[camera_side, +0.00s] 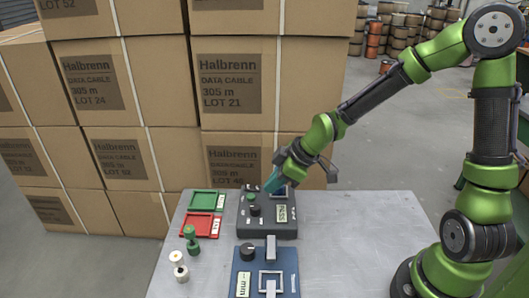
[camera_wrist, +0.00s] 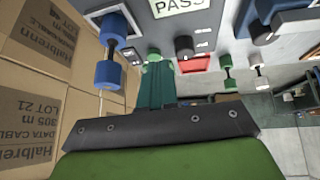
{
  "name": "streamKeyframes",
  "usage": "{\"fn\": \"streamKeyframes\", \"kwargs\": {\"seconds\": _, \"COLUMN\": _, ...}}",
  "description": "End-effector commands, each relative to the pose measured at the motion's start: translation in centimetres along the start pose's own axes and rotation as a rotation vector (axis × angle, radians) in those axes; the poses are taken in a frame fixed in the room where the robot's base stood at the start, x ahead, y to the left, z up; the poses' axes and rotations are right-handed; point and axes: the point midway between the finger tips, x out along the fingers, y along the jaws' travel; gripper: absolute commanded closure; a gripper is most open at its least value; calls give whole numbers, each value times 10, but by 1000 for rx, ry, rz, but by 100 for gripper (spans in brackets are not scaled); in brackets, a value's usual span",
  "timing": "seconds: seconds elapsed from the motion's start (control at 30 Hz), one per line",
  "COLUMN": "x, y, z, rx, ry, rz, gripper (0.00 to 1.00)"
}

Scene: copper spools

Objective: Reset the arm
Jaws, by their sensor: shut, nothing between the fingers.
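My gripper (camera_side: 270,183) is shut and empty, with teal fingers pointing down over the back of the dark tester (camera_side: 268,230). It also shows in the wrist view (camera_wrist: 155,85), with its tips close to the tester's green button (camera_wrist: 153,56); I cannot tell whether they touch it. The tester's display (camera_wrist: 178,6) reads PASS. A blue spool (camera_wrist: 108,75) is at the tester, left of the fingers in the wrist view; in the side view it is mostly hidden by the gripper.
A green tray (camera_side: 193,202) and red tray (camera_side: 184,231) lie left of the tester. A green spool (camera_side: 190,245) and white spool (camera_side: 178,258) stand in front of them. A blue device (camera_side: 240,262) is at the front. Stacked cartons (camera_side: 160,80) rise behind. The table's right side is clear.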

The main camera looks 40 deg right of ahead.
Motion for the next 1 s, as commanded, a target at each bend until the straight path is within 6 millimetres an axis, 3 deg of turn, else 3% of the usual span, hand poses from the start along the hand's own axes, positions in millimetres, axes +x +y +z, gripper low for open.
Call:
{"fn": "streamKeyframes", "kwargs": {"seconds": 0.1, "x": -27, "y": -5, "z": 26, "rx": 239, "ry": -120, "rz": 40, "gripper": 100}}
{"fn": "streamKeyframes", "kwargs": {"seconds": 0.23, "x": -67, "y": -10, "z": 45, "rx": 516, "ry": -191, "rz": 123, "gripper": 100}}
{"fn": "streamKeyframes", "kwargs": {"seconds": 0.4, "x": -130, "y": -27, "z": 55, "rx": 853, "ry": -160, "rz": 221, "gripper": 100}}
{"fn": "streamKeyframes", "kwargs": {"seconds": 0.6, "x": -187, "y": -52, "z": 55, "rx": 1067, "ry": -19, "rz": 206, "gripper": 100}}
{"fn": "streamKeyframes", "kwargs": {"seconds": 0.8, "x": -215, "y": -64, "z": 43, "rx": 1031, "ry": 105, "rz": 154, "gripper": 100}}
{"fn": "streamKeyframes", "kwargs": {"seconds": 1.0, "x": -216, "y": -69, "z": 39, "rx": 1007, "ry": 115, "rz": 141, "gripper": 100}}
